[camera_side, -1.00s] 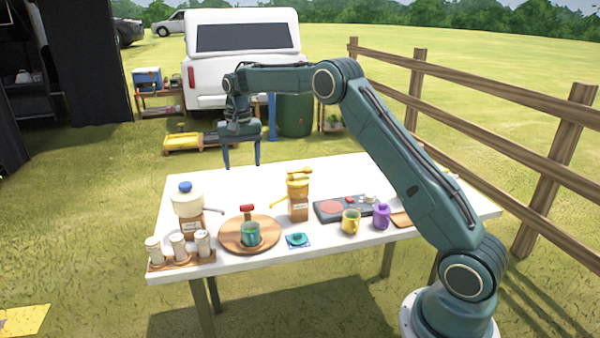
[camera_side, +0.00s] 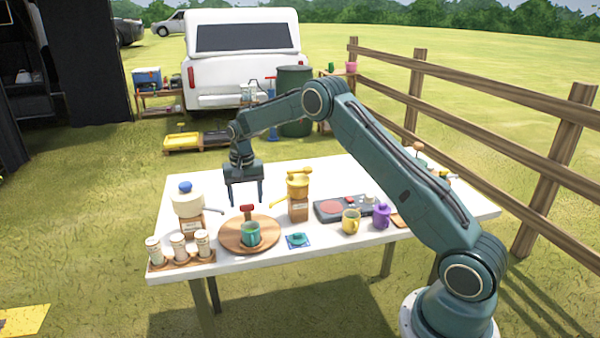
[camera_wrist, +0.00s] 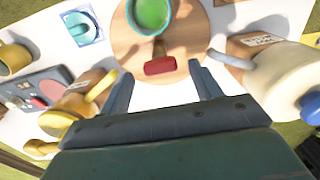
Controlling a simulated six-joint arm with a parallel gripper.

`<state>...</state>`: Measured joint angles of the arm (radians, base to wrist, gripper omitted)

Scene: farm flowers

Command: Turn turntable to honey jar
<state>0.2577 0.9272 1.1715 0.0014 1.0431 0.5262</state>
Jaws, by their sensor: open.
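The turntable (camera_side: 232,240) is a round wooden disc near the left front of the white table; it also shows in the wrist view (camera_wrist: 190,35). A red-topped handle (camera_side: 246,209) stands at its back edge, and a teal cup (camera_side: 250,235) with green contents sits on it. My gripper (camera_side: 246,203) is open and empty, pointing down behind the handle in the side view. In the wrist view, the red handle (camera_wrist: 160,67) lies between my fingertips (camera_wrist: 160,75), with gaps on both sides. I cannot tell which container is the honey jar.
Several shakers (camera_side: 178,246), a blue coaster (camera_side: 297,240), a yellow mug (camera_side: 351,221) and a purple jar (camera_side: 381,215) line the front. The table's back left is clear.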

